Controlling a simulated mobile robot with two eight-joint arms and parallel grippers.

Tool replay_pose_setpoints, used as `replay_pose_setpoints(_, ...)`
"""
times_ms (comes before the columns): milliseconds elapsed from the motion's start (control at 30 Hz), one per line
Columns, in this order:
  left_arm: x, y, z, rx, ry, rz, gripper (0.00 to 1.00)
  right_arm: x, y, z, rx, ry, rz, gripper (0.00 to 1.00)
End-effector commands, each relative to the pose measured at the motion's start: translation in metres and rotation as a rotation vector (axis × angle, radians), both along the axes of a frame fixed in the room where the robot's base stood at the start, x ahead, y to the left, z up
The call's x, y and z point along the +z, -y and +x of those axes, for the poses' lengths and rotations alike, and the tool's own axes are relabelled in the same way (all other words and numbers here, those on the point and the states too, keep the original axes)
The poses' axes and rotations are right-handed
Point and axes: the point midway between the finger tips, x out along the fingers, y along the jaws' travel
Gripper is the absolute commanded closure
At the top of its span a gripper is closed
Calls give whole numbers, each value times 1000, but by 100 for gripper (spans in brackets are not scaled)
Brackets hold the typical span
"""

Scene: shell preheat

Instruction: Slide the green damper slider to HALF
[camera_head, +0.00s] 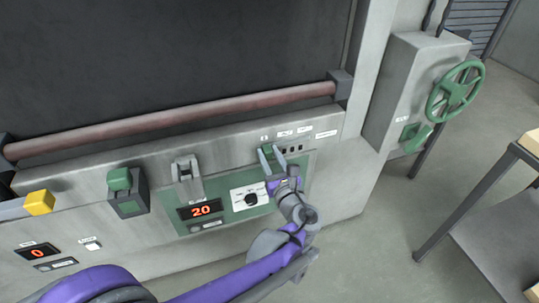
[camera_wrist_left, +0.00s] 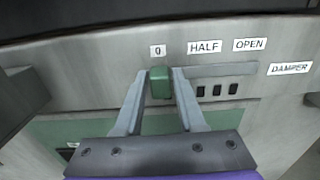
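The green damper slider (camera_wrist_left: 160,83) sits at the left end of its slot, under the "0" label (camera_wrist_left: 158,50). The "HALF" label (camera_wrist_left: 204,47) and the "OPEN" label (camera_wrist_left: 250,44) are to its right. In the head view the slider (camera_head: 267,150) is near the panel's upper right. My left gripper (camera_head: 272,153) has one finger on each side of the slider; in the wrist view the fingertips (camera_wrist_left: 161,75) flank it closely. I cannot tell whether they press on it. My right gripper is not in view.
Bare slot (camera_wrist_left: 222,70) runs right from the slider, with small dark indicators (camera_wrist_left: 217,90) below. A "20" display (camera_head: 201,210) and a black knob (camera_head: 251,199) are on the green panel. A pinkish bar (camera_head: 180,120) runs above. A green handwheel (camera_head: 455,92) is at right.

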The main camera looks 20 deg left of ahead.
Motion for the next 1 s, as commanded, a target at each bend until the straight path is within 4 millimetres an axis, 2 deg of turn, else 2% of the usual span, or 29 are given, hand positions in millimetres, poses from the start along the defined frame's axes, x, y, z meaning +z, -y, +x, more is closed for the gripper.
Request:
replay_pose_setpoints(33, 0, 0, 0, 0, 0, 0, 72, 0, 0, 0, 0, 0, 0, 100)
replay_pose_setpoints(200, 0, 0, 0, 0, 0, 0, 100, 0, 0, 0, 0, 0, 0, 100)
replay_pose_setpoints(1000, 0, 0, 0, 0, 0, 0, 100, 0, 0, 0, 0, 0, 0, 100)
